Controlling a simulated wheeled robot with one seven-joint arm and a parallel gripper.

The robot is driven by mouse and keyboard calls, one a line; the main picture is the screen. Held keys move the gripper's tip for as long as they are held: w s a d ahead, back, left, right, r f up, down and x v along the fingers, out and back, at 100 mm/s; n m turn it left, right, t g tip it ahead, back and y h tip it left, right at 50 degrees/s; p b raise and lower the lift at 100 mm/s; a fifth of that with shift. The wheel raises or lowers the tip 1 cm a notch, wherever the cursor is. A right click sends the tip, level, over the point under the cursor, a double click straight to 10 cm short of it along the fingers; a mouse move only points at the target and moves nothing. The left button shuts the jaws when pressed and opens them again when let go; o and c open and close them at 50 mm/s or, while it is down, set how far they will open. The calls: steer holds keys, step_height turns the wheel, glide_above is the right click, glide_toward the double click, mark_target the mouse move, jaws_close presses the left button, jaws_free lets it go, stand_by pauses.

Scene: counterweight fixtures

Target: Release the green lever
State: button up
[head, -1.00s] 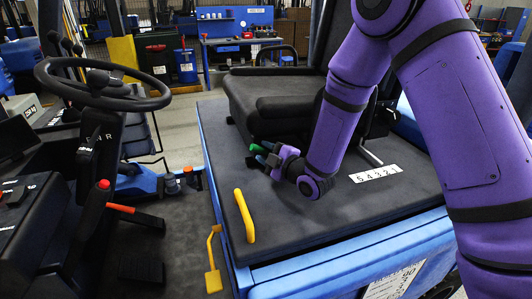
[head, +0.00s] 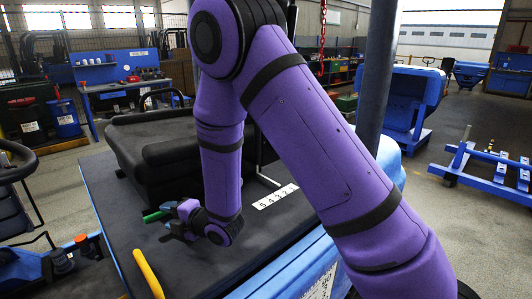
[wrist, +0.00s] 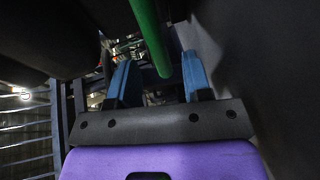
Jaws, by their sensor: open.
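The green lever (head: 155,216) sticks out beside the black seat, low over the dark deck. It shows as a green rod in the wrist view (wrist: 148,35), running down from the top edge to between my two blue fingers. My gripper (wrist: 156,62) is open, with a finger on each side of the rod and visible gaps to both. In the head view my gripper (head: 166,224) is right at the lever, low beside the seat. The lever's lower end and base are hidden.
The black seat (head: 160,150) stands close behind my gripper. A yellow handle (head: 148,273) rises from the deck in front. A white number plate (head: 275,197) lies to the right. A steering wheel (head: 15,160) is at the left edge.

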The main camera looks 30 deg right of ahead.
steer(key=v, duration=0.7)
steer(key=shift+s+d, duration=0.1)
steer(key=shift+s, duration=0.05)
steer(key=s+d+r+m+g+h, duration=0.1)
steer(key=d+r+m+h, duration=0.6)
steer(key=d+r+m, duration=0.6)
steer(key=s+d+r+m+g+h, duration=0.1)
steer(key=s+d+r+m+g, duration=0.1)
steer(key=s+d+r+m, duration=0.1)
steer(key=shift+s+d+r+h, duration=0.4)
steer(key=shift+s+d+r, duration=0.3)
steer(key=shift+s+r, duration=0.9)
steer(key=shift+s+f, duration=0.35)
